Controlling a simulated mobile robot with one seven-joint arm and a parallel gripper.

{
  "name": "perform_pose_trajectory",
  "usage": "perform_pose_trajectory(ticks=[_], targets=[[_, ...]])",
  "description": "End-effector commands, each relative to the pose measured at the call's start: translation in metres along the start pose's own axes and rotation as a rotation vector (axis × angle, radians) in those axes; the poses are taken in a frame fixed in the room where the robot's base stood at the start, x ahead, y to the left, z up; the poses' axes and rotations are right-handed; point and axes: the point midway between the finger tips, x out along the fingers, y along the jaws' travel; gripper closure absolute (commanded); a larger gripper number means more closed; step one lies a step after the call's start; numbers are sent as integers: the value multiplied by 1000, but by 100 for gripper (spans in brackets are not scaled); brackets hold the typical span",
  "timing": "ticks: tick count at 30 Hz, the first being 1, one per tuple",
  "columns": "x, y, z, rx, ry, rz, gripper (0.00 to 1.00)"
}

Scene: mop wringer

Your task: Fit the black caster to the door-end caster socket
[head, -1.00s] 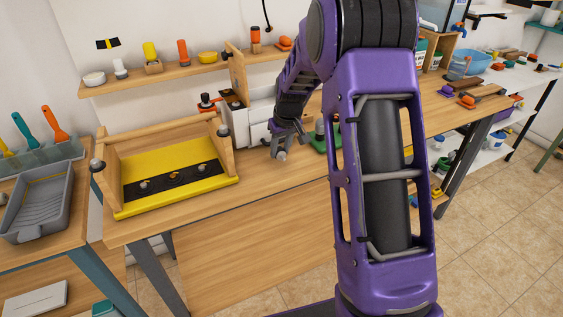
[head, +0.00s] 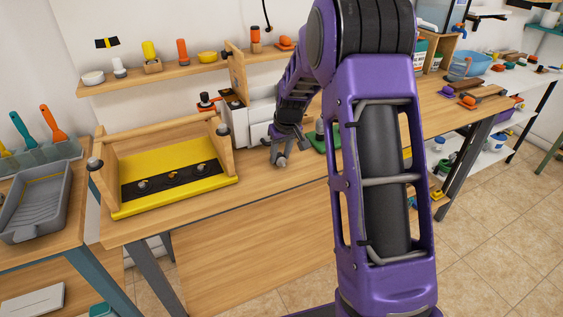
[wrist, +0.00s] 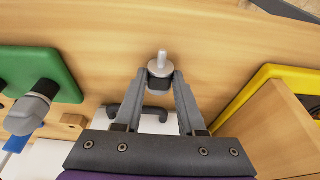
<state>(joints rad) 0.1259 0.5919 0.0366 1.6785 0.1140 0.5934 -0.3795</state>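My gripper (head: 281,155) is above the workbench, just in front of a white box. In the wrist view my gripper (wrist: 160,82) is shut on a small caster (wrist: 161,66) with a black lower part, a grey collar and a bare metal stem pointing away from the fingers. A yellow panel (head: 160,157) in a wooden frame stands to the left of the gripper. It has a black strip (head: 155,184) with several metal fittings along its front. Its yellow edge (wrist: 275,75) shows at right in the wrist view. I cannot tell which fitting is the door-end socket.
A green board (wrist: 60,70) with a grey-and-black knobbed part (wrist: 33,105) lies to the gripper's other side. The white box (head: 258,120) with a dark handle is behind the gripper. Bare bench lies in front of the yellow panel and gripper.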

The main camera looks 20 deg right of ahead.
Motion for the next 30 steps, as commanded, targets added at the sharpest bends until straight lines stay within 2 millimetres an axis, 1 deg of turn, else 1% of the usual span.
perform_pose_trajectory(ticks=[1, 3, 5, 13, 17, 20, 23, 30], targets=[[0, 0, 0, 0, 0, 0, 51], [0, 0, 0, 0, 0, 0, 38], [0, 0, 0, 0, 0, 0, 28], [0, 0, 0, 0, 0, 0, 28], [-8, 0, -1, 0, 1, 0, 28], [-24, 0, -1, 0, 3, 1, 28], [-46, 0, -2, 0, 6, 2, 28], [-106, 0, -2, 0, 5, 2, 28]])
